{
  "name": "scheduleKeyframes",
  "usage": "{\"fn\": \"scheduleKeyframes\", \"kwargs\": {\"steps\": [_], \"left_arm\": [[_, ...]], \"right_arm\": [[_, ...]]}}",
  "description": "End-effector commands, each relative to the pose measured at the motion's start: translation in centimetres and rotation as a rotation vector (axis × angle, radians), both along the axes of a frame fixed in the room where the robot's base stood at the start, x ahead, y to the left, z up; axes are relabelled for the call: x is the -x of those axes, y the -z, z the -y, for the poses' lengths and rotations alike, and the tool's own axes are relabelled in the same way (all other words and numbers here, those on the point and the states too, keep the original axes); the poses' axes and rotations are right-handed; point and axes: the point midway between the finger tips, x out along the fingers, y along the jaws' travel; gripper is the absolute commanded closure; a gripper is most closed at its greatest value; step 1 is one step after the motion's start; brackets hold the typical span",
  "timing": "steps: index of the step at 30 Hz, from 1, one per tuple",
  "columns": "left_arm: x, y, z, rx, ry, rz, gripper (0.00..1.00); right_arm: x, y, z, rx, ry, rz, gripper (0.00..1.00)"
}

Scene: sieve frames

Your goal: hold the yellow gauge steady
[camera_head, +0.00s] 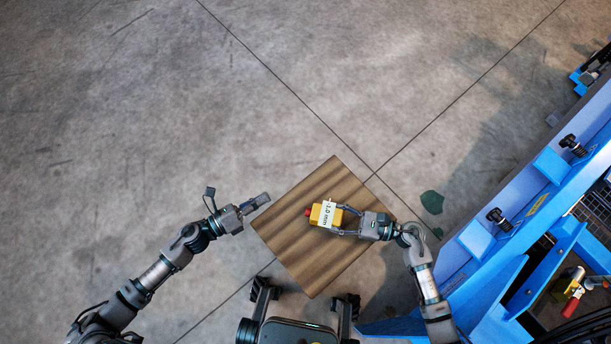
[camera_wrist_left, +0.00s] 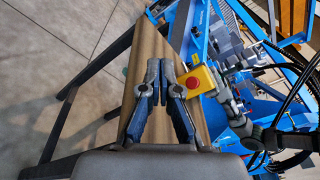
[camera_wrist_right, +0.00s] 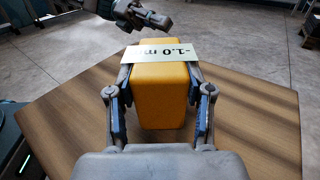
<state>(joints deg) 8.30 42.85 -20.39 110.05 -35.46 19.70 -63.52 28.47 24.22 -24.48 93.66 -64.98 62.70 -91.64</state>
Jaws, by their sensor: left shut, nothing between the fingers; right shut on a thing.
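The yellow gauge (camera_head: 328,215) is a box with a red button on its left end and a pale label reading "-1.0 mm" across it. My right gripper (camera_head: 335,218) is shut on it over the wooden table. In the right wrist view the gauge (camera_wrist_right: 160,98) sits between the two fingers of that gripper (camera_wrist_right: 160,88); whether it touches the table is unclear.
The square wooden table (camera_head: 310,270) has bare surface around the gauge. A green patch (camera_head: 432,202) lies on the floor right of the table. The concrete floor at left is clear.

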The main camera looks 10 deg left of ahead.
Motion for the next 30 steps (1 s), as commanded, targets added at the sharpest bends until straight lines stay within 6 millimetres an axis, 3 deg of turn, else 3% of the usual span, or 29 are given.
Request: {"fn": "scheduleKeyframes", "kwargs": {"steps": [17, 30], "left_arm": [[0.6, 0.5, 0.7, -0.029, 0.018, 0.018, 1.00], [0.9, 0.4, 6.5, -0.028, 0.019, 0.019, 1.00]], "right_arm": [[0.0, 0.0, 0.0, 0.000, 0.000, 0.000, 1.00], [0.0, 0.0, 0.0, 0.000, 0.000, 0.000, 1.00]]}}
